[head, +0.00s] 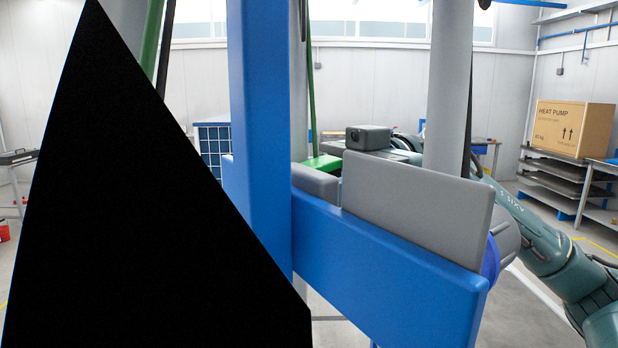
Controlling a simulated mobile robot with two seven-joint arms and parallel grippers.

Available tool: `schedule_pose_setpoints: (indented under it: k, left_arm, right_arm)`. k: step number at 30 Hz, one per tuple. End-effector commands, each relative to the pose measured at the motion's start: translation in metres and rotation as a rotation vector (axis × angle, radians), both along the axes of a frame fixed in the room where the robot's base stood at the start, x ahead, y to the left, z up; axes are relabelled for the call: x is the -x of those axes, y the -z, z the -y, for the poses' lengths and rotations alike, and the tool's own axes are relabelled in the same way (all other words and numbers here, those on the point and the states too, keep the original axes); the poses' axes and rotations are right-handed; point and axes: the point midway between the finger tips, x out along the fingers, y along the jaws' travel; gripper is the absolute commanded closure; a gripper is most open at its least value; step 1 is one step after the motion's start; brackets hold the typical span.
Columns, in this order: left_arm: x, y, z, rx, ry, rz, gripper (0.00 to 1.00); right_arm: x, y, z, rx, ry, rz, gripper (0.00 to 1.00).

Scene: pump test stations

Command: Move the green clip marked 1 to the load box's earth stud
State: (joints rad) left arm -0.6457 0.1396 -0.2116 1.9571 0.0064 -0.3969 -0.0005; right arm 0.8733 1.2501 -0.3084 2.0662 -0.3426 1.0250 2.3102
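A green piece (322,162) shows in the gap behind a grey block, with a thin green strand (311,90) rising above it. I cannot tell whether it is a clip, and no number is readable. A teal arm (535,235), seemingly my right one, enters from the lower right and runs behind a large grey plate (415,210). A dark grey box (368,138) shows near its far end. The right fingertips cannot be made out. My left gripper is not in view. I cannot identify the load box or its earth stud.
A blue upright (258,120) and a blue crossbar (390,285) fill the near middle. A black area hides much of the left. A grey vertical pipe (449,80) stands behind the plate. A HEAT PUMP carton (570,128) sits on a rack at the right.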

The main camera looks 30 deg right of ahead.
Motion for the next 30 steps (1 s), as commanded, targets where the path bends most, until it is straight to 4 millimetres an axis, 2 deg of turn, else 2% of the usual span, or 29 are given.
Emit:
schedule_pose_setpoints:
  k: [11,30]
  left_arm:
    - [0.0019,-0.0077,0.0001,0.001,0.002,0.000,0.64]
    - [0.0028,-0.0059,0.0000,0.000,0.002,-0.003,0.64]
  right_arm:
    - [0.0000,-0.0010,0.0002,0.000,0.000,0.000,0.42]
    - [-0.0001,0.0000,0.0002,0.000,0.000,0.000,0.42]
